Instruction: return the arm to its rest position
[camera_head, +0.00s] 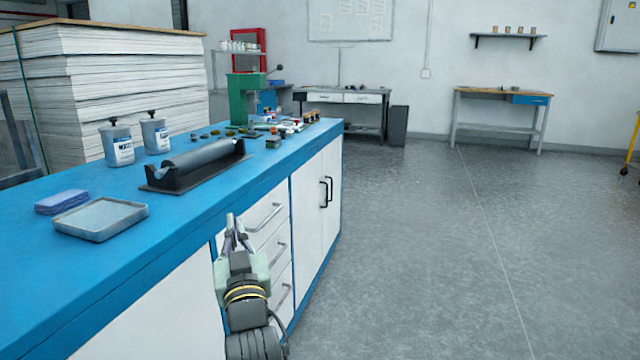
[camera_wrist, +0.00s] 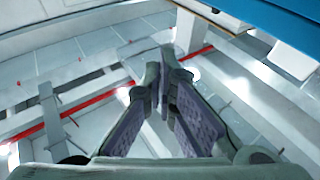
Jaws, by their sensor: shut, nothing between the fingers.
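My gripper (camera_head: 233,226) is at the end of my arm, low in the middle of the head view, in front of the white drawers of the blue-topped counter (camera_head: 90,260). It points upward and its fingers are together with nothing between them. The wrist view shows the two grey-purple fingers (camera_wrist: 170,75) meeting at their tips. Whether the gripper touches the counter front cannot be told. The lower part of my arm runs out of the bottom of the head view.
Drawer handles (camera_head: 264,217) stick out beside my gripper. The floor (camera_head: 450,260) to the right is clear.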

